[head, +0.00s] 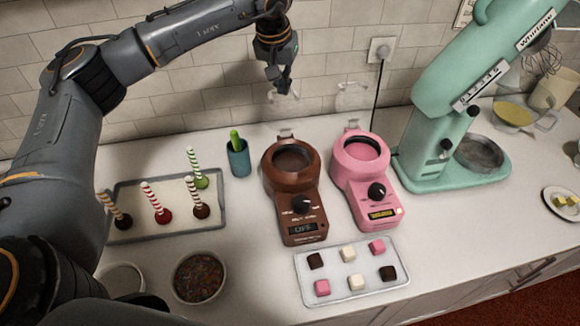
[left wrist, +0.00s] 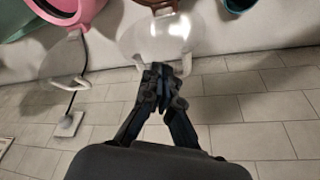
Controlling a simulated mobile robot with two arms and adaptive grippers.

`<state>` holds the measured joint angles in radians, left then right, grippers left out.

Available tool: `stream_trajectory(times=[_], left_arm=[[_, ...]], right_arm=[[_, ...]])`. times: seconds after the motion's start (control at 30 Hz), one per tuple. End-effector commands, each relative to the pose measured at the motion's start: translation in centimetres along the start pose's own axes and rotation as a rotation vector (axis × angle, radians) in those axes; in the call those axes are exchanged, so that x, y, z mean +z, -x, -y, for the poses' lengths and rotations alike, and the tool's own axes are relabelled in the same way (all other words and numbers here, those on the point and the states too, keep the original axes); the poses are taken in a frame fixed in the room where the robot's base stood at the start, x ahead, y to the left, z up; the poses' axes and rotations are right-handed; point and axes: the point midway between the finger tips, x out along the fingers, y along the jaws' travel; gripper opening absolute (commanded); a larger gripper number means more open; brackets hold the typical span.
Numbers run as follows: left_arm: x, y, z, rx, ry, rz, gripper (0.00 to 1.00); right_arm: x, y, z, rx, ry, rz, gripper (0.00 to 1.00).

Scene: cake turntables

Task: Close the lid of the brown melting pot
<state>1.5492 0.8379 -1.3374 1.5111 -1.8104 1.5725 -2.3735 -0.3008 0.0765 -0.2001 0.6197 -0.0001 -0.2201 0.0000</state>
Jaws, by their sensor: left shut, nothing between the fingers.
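The brown melting pot (head: 290,190) stands on the counter, with chocolate-coloured content in its open bowl. Its clear lid is raised at the back hinge near the wall; in the left wrist view the lid (left wrist: 158,38) shows as a transparent disc with a pale handle (left wrist: 186,62). My left gripper (head: 283,92) is above and behind the pot, close to the wall, with its fingers shut and empty. In the left wrist view its fingertips (left wrist: 163,72) overlap the lid's handle; I cannot tell whether they touch it. My right gripper is not in view.
A pink melting pot (head: 366,180) with its clear lid (head: 352,97) raised stands to the right. A blue-green cup (head: 238,160) and a tray of cake pops (head: 128,236) are left. A white tray of cubes (head: 373,294) lies in front. A mint mixer (head: 440,130) stands farther right.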

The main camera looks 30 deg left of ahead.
Motion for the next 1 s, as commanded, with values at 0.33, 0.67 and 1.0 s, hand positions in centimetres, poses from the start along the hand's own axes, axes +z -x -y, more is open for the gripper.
stream_trajectory(times=[0.33,0.67,1.0], left_arm=[[2.1,0.6,-1.3,0.001,-0.002,0.0,0.0],[3.1,0.8,-1.9,0.0,-0.001,0.001,0.0],[5.1,0.9,-3.0,0.0,-0.001,0.0,0.0]], right_arm=[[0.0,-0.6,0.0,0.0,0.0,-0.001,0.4],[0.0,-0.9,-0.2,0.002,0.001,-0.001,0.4],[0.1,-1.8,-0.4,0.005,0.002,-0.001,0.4]])
